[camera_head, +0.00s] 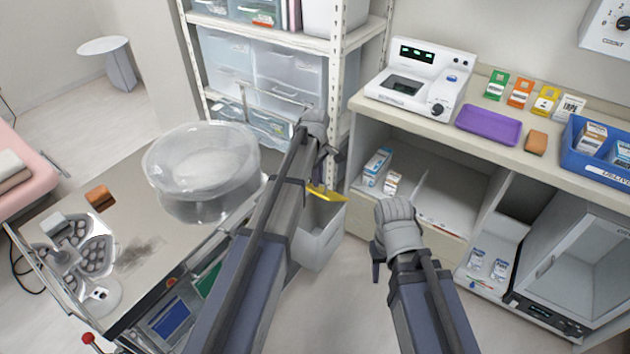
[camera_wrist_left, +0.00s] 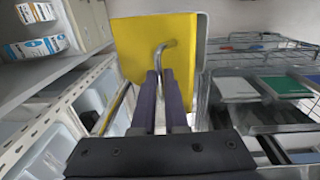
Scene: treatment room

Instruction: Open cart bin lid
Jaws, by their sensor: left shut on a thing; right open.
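The cart bin (camera_head: 320,238) is a light grey box hung on the end of the cart. Its yellow lid (camera_head: 325,193) shows as a narrow strip at the top, partly hidden by my left arm. In the left wrist view the lid (camera_wrist_left: 135,45) faces the camera, with a bent metal handle (camera_wrist_left: 166,46) on it. My left gripper (camera_wrist_left: 163,76) is shut on this handle; in the head view the gripper (camera_head: 334,160) is just above the lid. I cannot tell how far the lid is raised. My right gripper (camera_head: 377,262) is open and empty, right of the bin.
The steel cart (camera_head: 140,210) at the left carries a clear round container (camera_head: 203,165) and a tray. A shelf rack (camera_head: 342,85) stands behind the bin. The counter (camera_head: 440,130) at the right holds a white device (camera_head: 420,80) and a purple tray (camera_head: 488,125).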

